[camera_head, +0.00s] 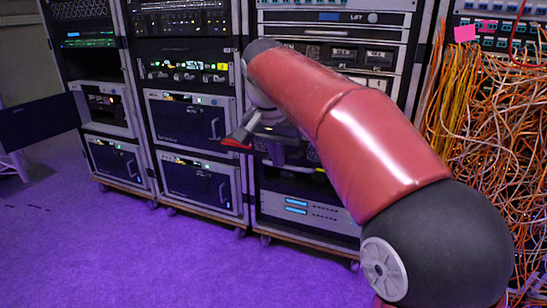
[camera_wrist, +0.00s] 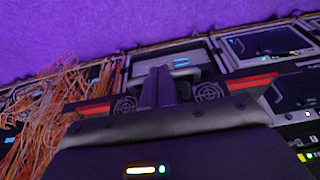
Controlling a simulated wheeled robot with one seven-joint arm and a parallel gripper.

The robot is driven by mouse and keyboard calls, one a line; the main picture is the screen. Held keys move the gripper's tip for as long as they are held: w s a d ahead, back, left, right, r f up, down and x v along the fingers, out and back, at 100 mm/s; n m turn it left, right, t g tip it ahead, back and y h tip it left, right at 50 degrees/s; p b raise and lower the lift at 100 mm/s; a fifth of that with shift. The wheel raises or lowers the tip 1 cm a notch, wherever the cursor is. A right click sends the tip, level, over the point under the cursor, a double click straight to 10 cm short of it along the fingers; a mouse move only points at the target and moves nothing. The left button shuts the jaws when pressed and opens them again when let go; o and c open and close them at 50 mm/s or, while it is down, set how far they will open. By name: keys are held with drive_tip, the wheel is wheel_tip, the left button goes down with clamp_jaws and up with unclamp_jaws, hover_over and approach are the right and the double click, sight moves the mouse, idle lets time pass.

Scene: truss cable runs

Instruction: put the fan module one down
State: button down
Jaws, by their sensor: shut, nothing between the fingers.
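Two dark fan modules with round grilles show in the wrist view, one left (camera_wrist: 125,104) and one right (camera_wrist: 208,91) of the fingers. I cannot tell which is module one. My gripper (camera_wrist: 163,75) is shut and empty, its fingers together in front of the middle rack, between the two grilles. Whether it touches anything is unclear. In the head view my arm hides most of the gripper and the rack slots behind it.
Below is a unit with blue displays (camera_head: 297,206), also in the wrist view (camera_wrist: 181,63). Loose orange cables (camera_head: 480,150) hang at the right. Racks with handled units (camera_head: 190,118) stand at the left. A dark panel (camera_head: 38,122) juts out far left. The purple floor (camera_head: 150,255) in front is clear.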

idle(0.3)
drive_tip(key=w+d+p, duration=0.1)
drive_tip(key=w+p, duration=0.2)
drive_tip(key=w+d+p, duration=0.1)
drive_tip(key=w+p, duration=0.2)
drive_tip(key=w+d+p, duration=0.1)
drive_tip(key=w+p, duration=0.2)
drive_tip(key=w, duration=0.1)
drive_tip(key=shift+w+d+r, duration=0.1)
drive_tip(key=shift+d+r, duration=0.1)
drive_tip(key=shift+d, duration=0.15)
drive_tip(key=shift+w+d+f+p, duration=0.1)
drive_tip(key=shift+w+f+p, duration=0.1)
drive_tip(key=shift+p, duration=0.1)
drive_tip(key=shift+s, duration=0.15)
